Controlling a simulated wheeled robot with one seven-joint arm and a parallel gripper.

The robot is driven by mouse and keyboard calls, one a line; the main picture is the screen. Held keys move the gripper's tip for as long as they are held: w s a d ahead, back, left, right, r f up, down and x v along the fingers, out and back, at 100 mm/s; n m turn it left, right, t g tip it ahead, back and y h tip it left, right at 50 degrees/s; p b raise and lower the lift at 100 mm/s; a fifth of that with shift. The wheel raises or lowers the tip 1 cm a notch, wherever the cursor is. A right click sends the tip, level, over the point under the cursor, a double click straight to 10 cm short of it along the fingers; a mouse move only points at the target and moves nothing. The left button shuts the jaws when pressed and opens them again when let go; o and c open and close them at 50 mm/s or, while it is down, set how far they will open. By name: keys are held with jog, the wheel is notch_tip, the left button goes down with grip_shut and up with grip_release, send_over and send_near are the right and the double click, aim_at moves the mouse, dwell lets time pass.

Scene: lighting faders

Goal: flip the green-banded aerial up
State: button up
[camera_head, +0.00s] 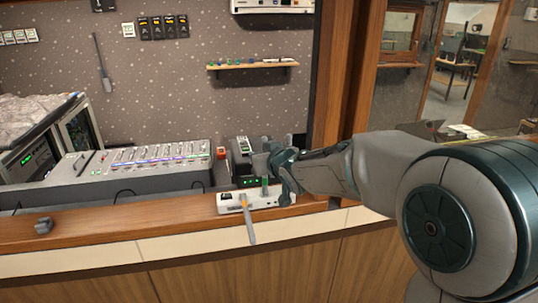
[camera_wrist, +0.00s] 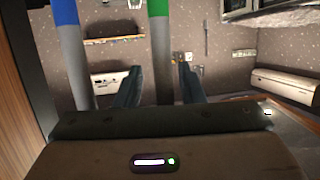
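The white box (camera_head: 228,208) sits on the wooden ledge with several aerials. The green-banded aerial (camera_head: 265,186) rises from it and looks about upright; its upper part is partly hidden by my gripper (camera_head: 268,164). In the wrist view, which looks upside down, the green-banded aerial (camera_wrist: 160,55) runs between the two fingers of my gripper (camera_wrist: 157,80), with a gap on each side. The fingers are open and not visibly touching it. A blue-banded aerial (camera_wrist: 72,50) stands beside it, outside the fingers. A yellow-banded aerial (camera_head: 248,222) hangs forward over the ledge's front.
A fader console (camera_head: 150,160) stands left of the box. A small dark device (camera_head: 242,158) is behind the box. A small grey object (camera_head: 43,226) lies on the ledge (camera_head: 130,226) at the left. A wooden post (camera_head: 338,70) rises behind my arm. The ledge between is clear.

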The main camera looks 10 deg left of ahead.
jog(key=p+v, duration=0.2)
jog(key=v, duration=1.1)
jog(key=shift+s+d, duration=0.2)
jog(key=shift+s, duration=0.15)
jog(key=shift+r, duration=0.15)
jog(key=s+d+f+m+g+h+b, duration=0.1)
jog(key=s+d+f+m+h, duration=0.2)
jog(key=d, duration=0.5)
jog(key=s+d+f+m+g+h+b, duration=0.1)
jog(key=s+d+f+m+h, duration=0.2)
jog(key=d, duration=0.4)
jog(key=s+d+f+g, duration=0.2)
jog(key=s+f+g, duration=0.1)
jog(key=s, duration=0.4)
jog(key=s+d+f+g+h+b, duration=0.1)
jog(key=s+d+f+g, duration=0.1)
jog(key=s, duration=0.6)
notch_tip(320, 180, down, 2)
jog(key=shift+s+d+f+g+h, duration=0.2)
jog(key=shift+d+g+h, duration=0.1)
jog(key=shift+g, duration=0.4)
